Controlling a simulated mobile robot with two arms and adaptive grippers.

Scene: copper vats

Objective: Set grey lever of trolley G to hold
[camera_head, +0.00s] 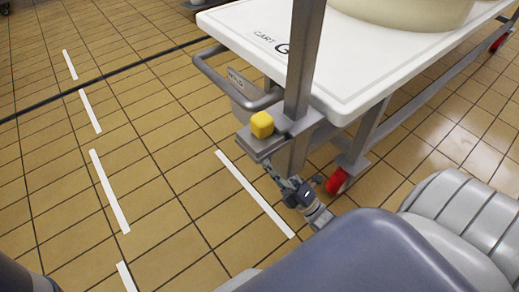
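Trolley G (365,52) has a white top lettered "CART G" and grey metal legs, at the upper right. A grey upright post (303,70) stands at its near corner, beside a curved grey handle (212,73). A yellow block (262,124) is on a grey bracket (260,146) by the post. I cannot clearly make out the grey lever or its setting. My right gripper (279,176) is just below the bracket; its fingers are small and partly hidden, and contact is unclear. My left gripper is out of view.
A cream vessel (410,10) stands on the trolley top. Red wheels (338,180) are under the trolley, one close to my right gripper. The tiled floor (150,170) with white dashes is clear to the left. Another trolley's wheel (197,3) shows at the top.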

